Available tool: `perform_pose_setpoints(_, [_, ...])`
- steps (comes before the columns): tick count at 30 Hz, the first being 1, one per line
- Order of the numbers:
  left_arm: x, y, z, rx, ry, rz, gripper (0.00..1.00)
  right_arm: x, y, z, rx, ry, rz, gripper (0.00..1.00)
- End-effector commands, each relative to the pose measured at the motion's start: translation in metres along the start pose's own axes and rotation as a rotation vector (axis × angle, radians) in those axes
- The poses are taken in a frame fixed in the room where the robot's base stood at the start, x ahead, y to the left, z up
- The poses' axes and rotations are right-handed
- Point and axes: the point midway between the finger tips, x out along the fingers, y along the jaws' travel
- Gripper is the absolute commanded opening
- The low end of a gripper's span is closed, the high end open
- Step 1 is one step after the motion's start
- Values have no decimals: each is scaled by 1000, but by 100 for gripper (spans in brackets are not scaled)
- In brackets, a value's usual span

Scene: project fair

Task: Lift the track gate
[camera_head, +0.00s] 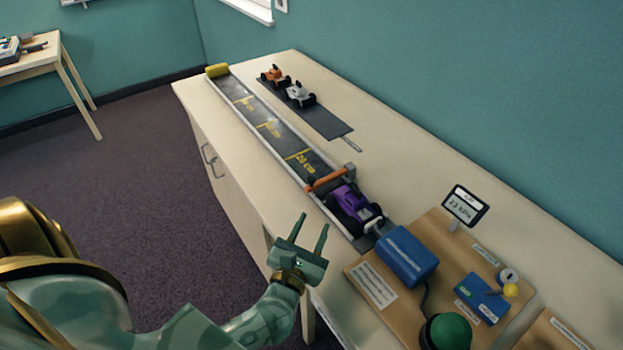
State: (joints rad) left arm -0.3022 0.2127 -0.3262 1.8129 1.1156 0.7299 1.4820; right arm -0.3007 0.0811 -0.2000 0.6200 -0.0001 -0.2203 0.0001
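The track (268,128) is a long dark strip with white side walls and yellow marks on the table. The track gate (330,180) is an orange bar lying across it near its close end. A purple toy car (352,208) stands in the track right behind the gate, on the near side. My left gripper (308,232) is open and empty, its two fingers pointing up, left of and nearer than the car and apart from the gate. My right gripper is not in view.
A blue box (404,254) stands at the track's near end on a wooden board (374,289), with a green dome button (450,331) and a small display (465,206). An orange car (275,76) and a white car (300,95) stand on a dark mat (327,124). A yellow block (217,70) closes the far end.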

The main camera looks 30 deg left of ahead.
Motion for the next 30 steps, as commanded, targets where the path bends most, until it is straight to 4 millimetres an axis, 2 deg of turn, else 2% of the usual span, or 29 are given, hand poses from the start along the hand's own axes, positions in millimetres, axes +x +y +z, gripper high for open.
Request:
perform_pose_setpoints(3, [0,18,-22,-201,64,118,39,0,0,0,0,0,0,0])
perform_pose_setpoints(8, [8,27,-31,-276,83,168,39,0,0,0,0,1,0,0])
perform_pose_setpoints(11, [23,29,-32,-274,81,167,39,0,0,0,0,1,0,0])
perform_pose_setpoints(24, [128,45,-44,-269,81,166,39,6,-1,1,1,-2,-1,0])
perform_pose_setpoints(30, [154,48,-46,-269,82,164,39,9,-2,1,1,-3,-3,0])
